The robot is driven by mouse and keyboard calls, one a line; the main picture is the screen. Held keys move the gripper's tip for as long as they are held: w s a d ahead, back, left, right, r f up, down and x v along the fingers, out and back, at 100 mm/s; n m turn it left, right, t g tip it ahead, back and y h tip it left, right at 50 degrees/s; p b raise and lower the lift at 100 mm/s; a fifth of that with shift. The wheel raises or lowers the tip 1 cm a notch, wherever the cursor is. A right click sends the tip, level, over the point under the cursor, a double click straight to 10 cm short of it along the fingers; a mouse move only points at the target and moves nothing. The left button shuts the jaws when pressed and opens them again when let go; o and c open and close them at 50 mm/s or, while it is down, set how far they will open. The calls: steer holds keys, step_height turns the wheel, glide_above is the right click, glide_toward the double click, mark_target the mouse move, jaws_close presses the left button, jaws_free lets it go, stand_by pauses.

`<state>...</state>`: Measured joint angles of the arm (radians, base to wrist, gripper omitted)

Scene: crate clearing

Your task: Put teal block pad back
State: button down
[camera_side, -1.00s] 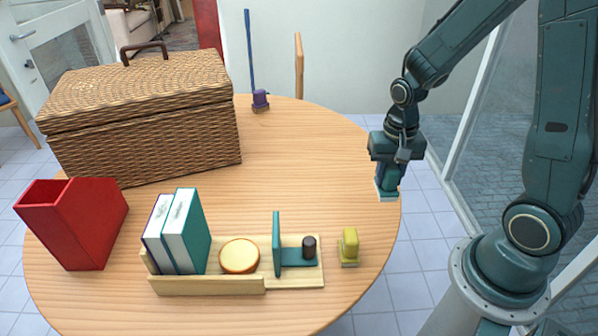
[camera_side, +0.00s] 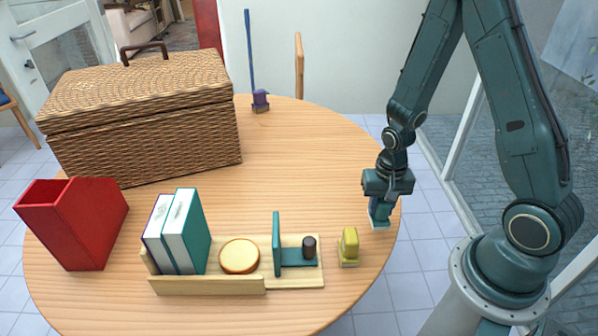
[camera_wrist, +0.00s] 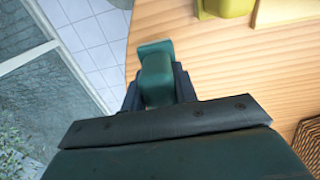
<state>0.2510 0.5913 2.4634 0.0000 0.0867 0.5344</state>
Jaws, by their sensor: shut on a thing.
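A teal block (camera_side: 380,208) with a pale pad on its underside is held upright in my gripper (camera_side: 384,198), near the table's right edge. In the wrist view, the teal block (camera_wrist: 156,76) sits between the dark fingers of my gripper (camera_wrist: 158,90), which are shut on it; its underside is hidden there. I cannot tell whether the pad touches the tabletop. A yellow block (camera_side: 349,247) with its own base stands on the table to the left of and nearer than my gripper.
A wooden rack (camera_side: 208,285) holds white-and-teal books, a round yellow disc (camera_side: 239,256) and a teal bookend (camera_side: 277,244) with a dark cylinder (camera_side: 309,247). The table's middle is clear.

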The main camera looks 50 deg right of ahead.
mark_target(379, 217)
steer(key=shift+f, duration=1.95)
steer(key=shift+f, duration=0.2)
steer(key=c, duration=1.1)
jaws_free()
steer(key=shift+r, duration=0.15)
steer(key=shift+w+r, duration=0.1)
steer(key=shift+r, duration=6.65)
